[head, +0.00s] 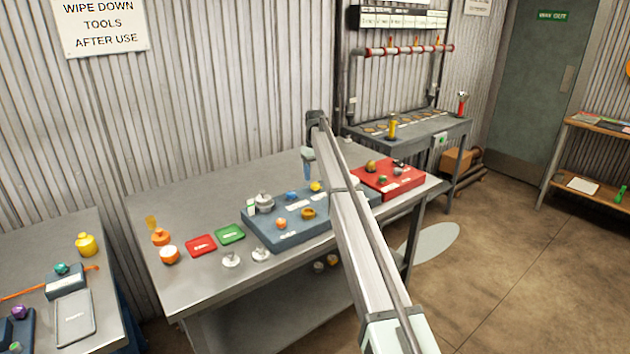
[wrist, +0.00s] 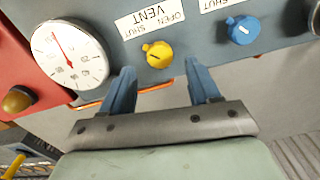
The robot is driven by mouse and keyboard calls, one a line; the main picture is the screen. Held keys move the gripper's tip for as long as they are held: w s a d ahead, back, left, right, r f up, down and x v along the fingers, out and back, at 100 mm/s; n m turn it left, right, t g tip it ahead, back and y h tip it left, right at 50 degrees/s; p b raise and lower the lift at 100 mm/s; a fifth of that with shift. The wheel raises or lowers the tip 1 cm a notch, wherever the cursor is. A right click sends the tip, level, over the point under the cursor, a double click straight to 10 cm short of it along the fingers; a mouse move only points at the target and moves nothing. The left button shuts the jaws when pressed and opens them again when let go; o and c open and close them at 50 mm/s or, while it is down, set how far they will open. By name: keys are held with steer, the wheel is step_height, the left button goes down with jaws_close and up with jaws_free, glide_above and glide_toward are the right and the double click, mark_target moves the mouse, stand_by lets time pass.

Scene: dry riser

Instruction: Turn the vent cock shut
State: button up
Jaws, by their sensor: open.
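The vent cock is a small round yellow knob (wrist: 157,54) below an upside-down VENT label (wrist: 145,18) in the wrist view. OPEN and SHUT are lettered beside it; its setting is too small to read surely. In the head view the yellow knob (head: 316,187) sits near the back edge of the blue-grey panel (head: 262,226). My gripper (wrist: 160,68) is open and empty, with its two blue fingers apart on either side of the knob's near edge. In the head view my gripper (head: 308,170) hangs just above the knob. I cannot tell whether the fingers touch it.
A white dial gauge (wrist: 68,55) stands left of the yellow knob in the wrist view, and a blue knob (wrist: 243,30) right of it. A red panel (head: 392,182) lies right of the blue-grey one.

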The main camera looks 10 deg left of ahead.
mark_target(315, 184)
step_height(315, 184, up, 10)
stand_by(0.4)
